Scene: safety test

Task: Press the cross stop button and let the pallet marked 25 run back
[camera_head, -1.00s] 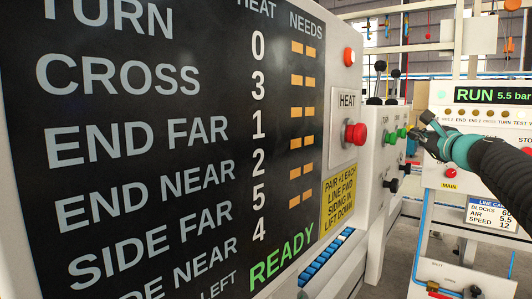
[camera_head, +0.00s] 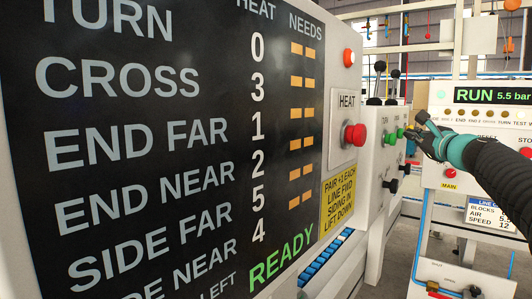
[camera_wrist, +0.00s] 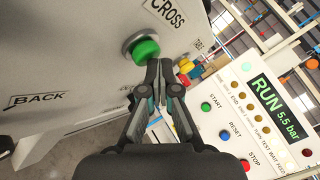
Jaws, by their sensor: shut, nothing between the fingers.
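The cross button is a green mushroom button (camera_wrist: 143,48) on a pale panel below the CROSS label (camera_wrist: 167,12) in the wrist view. My gripper (camera_wrist: 159,66) is shut and empty, its fingertips just to the lower right of that button. I cannot tell whether they touch it. In the head view my gripper (camera_head: 416,126) reaches in from the right, close to the side panel (camera_head: 379,185) with small green buttons (camera_head: 391,138). The pallet marked 25 is not in view.
A RUN console (camera_head: 490,95) stands at right, with START (camera_wrist: 206,107), RESET (camera_wrist: 224,135) and STOP buttons. A BACK label (camera_wrist: 36,99) is on the pale panel.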

